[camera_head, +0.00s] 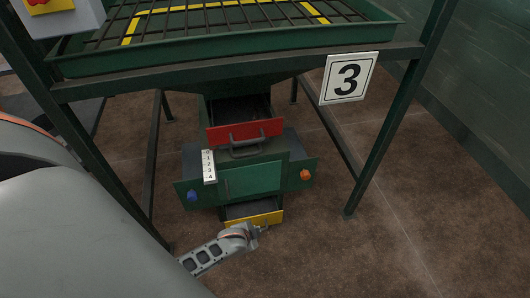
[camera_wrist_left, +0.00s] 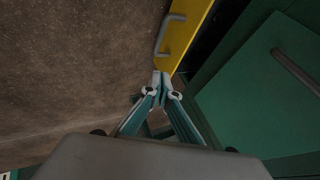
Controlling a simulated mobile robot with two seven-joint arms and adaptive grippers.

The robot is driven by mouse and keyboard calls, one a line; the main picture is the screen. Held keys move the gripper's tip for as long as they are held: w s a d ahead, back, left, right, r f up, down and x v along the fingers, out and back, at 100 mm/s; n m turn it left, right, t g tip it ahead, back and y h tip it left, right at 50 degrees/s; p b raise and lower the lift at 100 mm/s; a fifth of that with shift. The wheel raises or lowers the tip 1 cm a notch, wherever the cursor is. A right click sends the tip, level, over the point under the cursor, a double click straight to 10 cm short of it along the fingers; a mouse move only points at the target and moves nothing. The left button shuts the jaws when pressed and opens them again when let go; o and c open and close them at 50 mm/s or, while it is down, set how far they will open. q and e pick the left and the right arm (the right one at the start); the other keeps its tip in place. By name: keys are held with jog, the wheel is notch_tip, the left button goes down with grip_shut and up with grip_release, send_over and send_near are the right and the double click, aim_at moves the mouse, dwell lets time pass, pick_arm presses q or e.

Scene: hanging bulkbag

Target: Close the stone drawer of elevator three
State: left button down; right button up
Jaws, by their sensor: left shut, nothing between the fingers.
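Elevator three is marked by a white sign (camera_head: 349,78) with a black 3. Under its green frame, a drawer with a red front (camera_head: 229,133) and grey handle stands pulled out, its dark inside showing. Lower down, a drawer with a yellow front (camera_head: 240,219) also stands partly out. No label tells me which is the stone drawer. My left gripper (camera_head: 262,230) is at the yellow front, low near the floor. In the left wrist view its closed, empty fingertips (camera_wrist_left: 161,77) are at the edge of the yellow front (camera_wrist_left: 187,32), beside its grey handle (camera_wrist_left: 170,32); contact is unclear.
A green cabinet body (camera_head: 250,180) with a blue knob (camera_head: 193,196) and an orange knob (camera_head: 305,175) sits between the drawers. Green legs (camera_head: 385,140) flank it, and a grated tray (camera_head: 220,48) lies above. The brown floor (camera_head: 340,260) in front is clear.

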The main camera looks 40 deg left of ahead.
pick_arm(q)
jog(key=n, duration=0.1)
jog(key=b, duration=0.6)
send_near(265, 218)
jog(key=f, duration=0.1)
jog(key=w+f, duration=0.1)
jog(key=f, duration=0.1)
jog(key=shift+w+d+f, duration=0.2)
jog(key=shift+f, duration=0.1)
jog(key=shift+w+a+r, duration=0.1)
jog(key=shift+w+a, duration=0.35)
jog(key=shift+w, duration=0.05)
pick_arm(e)
jog(key=w+a+r+m+t+y, duration=0.1)
jog(key=w+a+r, duration=0.1)
jog(key=a, duration=0.3)
jog(key=shift+r+y, duration=0.3)
jog(key=shift+r, duration=0.2)
jog(key=shift+w+a, duration=0.1)
